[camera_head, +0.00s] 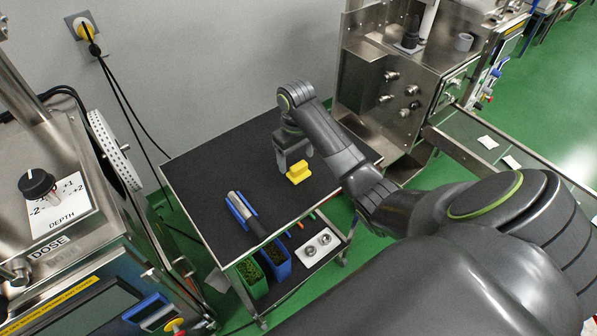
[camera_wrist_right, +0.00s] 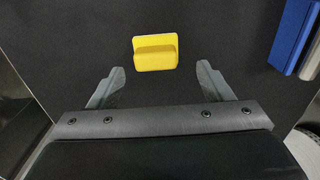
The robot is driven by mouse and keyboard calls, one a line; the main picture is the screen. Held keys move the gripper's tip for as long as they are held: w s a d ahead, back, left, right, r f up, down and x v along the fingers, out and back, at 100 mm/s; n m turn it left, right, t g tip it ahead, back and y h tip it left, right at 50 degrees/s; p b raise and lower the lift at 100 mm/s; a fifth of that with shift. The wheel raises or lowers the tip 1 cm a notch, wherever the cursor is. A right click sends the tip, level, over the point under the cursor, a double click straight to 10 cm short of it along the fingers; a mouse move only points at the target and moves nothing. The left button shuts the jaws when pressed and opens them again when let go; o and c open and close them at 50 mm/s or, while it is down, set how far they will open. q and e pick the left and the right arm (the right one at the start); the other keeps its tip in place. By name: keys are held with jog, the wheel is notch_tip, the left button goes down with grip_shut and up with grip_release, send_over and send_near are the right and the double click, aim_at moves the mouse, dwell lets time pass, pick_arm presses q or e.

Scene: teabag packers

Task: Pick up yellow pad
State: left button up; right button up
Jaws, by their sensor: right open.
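The yellow pad (camera_head: 299,172) lies on the black top of the cart (camera_head: 205,165), right of its middle, in the head view. In the right wrist view the yellow pad (camera_wrist_right: 155,53) sits just beyond the fingertips, roughly centred between them. My left gripper is in neither view.
A silver and black tool in a blue holder (camera_head: 240,210) lies at the cart's front; the blue holder (camera_wrist_right: 292,38) shows at right in the wrist view. Blue and green bins (camera_head: 276,260) stand on the lower shelf. Steel machines flank the cart. The cart top's left side is clear.

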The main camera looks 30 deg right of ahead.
aim_at(299, 165)
jog(key=f, duration=0.3)
jog(key=shift+s+d+f+p, duration=0.2)
jog(key=shift+d+f+p, duration=0.05)
jog(key=shift+f+p, duration=0.1)
jog(key=shift+f, duration=0.25)
jog(key=c, duration=0.9)
jog(key=shift+r, duration=0.1)
notch_tip(299, 165, up, 5)
jog(key=shift+w+r+b, duration=0.1)
jog(key=shift+b, duration=0.25)
notch_tip(299, 165, up, 3)
jog(key=p, duration=0.3)
jog(key=shift+r, duration=0.15)
jog(key=shift+r+p, duration=0.7)
jog(key=shift+r, duration=0.05)
